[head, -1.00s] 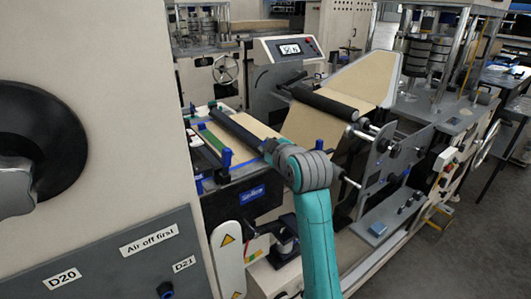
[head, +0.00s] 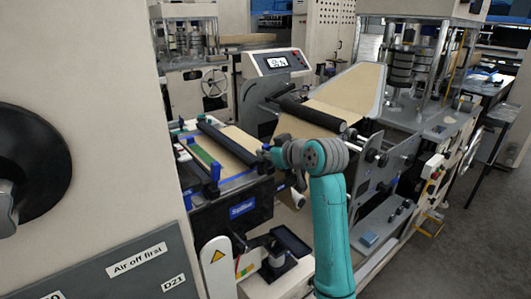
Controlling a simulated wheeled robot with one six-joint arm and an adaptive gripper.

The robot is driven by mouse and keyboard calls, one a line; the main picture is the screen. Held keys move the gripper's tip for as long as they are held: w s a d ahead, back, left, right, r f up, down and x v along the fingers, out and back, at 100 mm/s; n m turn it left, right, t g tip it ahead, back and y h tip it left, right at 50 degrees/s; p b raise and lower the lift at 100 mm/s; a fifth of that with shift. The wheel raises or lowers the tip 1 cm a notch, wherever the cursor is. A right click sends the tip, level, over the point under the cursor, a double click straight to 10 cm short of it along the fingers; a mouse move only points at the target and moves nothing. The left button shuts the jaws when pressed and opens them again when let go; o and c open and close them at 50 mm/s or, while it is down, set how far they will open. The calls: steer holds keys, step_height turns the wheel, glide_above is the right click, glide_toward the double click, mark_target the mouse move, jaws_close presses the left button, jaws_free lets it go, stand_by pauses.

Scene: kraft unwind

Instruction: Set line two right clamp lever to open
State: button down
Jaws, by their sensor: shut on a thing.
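The splice table (head: 235,180) stands mid-picture in the head view, with a dark bar, a green strip and brown kraft web across it. Blue clamp parts (head: 214,172) show at its left side. My gripper (head: 267,153) is at the table's right end, mostly hidden behind my grey wrist. It is shut on the right clamp lever there; the lever is largely covered, and its angle cannot be told.
A control display (head: 277,62) is behind. A beige cabinet (head: 80,110) with a black reel blocks the left. Grey floor (head: 440,265) is open at the right.

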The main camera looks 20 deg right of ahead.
stand_by(0.3)
steer(key=c, duration=1)
jaws_free()
steer(key=shift+d, duration=0.1)
steer(key=shift+c, duration=0.2)
steer(key=v, duration=1.2)
steer(key=shift+w, duration=0.1)
